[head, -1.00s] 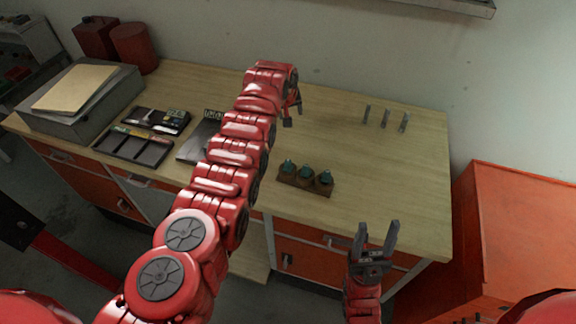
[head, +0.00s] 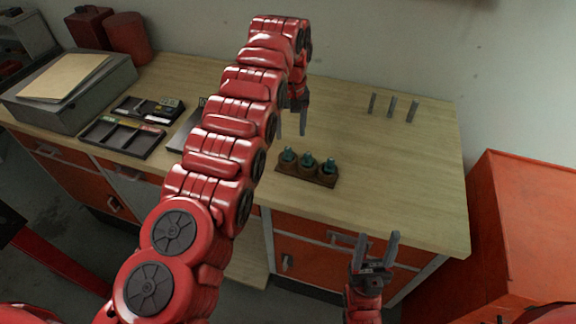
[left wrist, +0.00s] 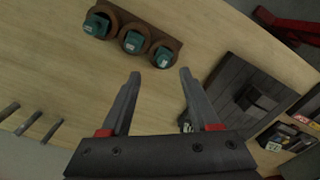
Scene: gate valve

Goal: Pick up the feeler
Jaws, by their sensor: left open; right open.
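I cannot tell for sure which item is the feeler. Three teal pieces (head: 308,160) sit in a brown block (head: 335,182) near the bench's front edge; they also show at the top of the left wrist view (left wrist: 132,41). Three thin grey pegs (head: 391,106) stand upright at the back right, and at the lower left of the left wrist view (left wrist: 52,130). My left gripper (head: 291,132) is open and empty, above the bench behind the block. Its open fingers (left wrist: 160,73) point toward the block's side. My right gripper (head: 379,236) is open and empty at the bench's front edge.
Dark compartment trays (head: 122,138) and a grey case (head: 70,92) stand on the left of the bench (head: 405,170). A dark flat panel (left wrist: 240,95) lies partly behind my left arm. Red canisters (head: 128,38) are at the back left. The bench's right part is mostly clear.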

